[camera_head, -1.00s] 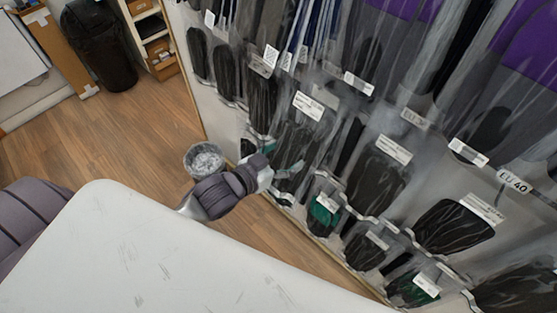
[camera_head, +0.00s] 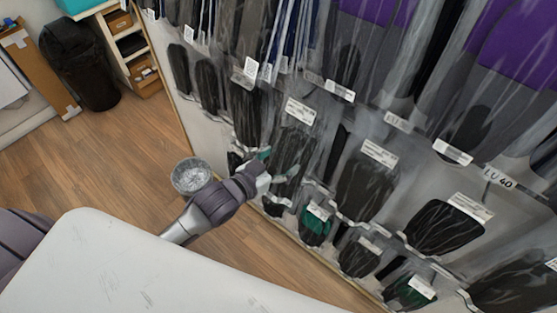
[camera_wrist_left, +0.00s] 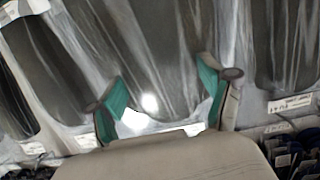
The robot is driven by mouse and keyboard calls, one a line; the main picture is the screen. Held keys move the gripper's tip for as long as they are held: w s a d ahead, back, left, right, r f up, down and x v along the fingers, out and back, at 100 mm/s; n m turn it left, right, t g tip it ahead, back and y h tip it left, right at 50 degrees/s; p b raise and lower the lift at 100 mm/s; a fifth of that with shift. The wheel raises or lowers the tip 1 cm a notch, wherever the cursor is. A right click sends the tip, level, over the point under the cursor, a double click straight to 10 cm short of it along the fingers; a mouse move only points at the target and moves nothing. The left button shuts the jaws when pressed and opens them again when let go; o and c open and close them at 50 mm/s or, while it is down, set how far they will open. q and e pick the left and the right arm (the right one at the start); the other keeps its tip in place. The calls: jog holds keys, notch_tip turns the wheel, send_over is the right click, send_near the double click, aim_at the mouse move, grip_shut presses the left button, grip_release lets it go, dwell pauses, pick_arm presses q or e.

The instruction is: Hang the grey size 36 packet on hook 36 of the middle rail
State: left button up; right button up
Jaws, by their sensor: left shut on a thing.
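My left gripper (camera_head: 271,167) is by the lower left part of the packet wall in the head view. In the left wrist view its teal-padded fingers (camera_wrist_left: 163,104) stand either side of the lower end of a grey packet (camera_wrist_left: 170,60) in clear film, and it is shut on it. In the head view I cannot tell this packet from those hanging behind. The middle rail has size tags, a partly readable one (camera_head: 397,122) and one reading 40 (camera_head: 498,177). A 36 tag is not readable. My right gripper is not in view.
Dark packets with white labels (camera_head: 379,152) hang closely around the gripper. A white table (camera_head: 150,270) fills the lower left. A round mesh bin (camera_head: 190,176) stands on the wooden floor (camera_head: 110,150). A black bin (camera_head: 80,65) and shelf (camera_head: 135,50) are further back.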

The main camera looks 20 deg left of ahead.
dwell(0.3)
pick_arm(q)
jog(key=o, duration=1.1)
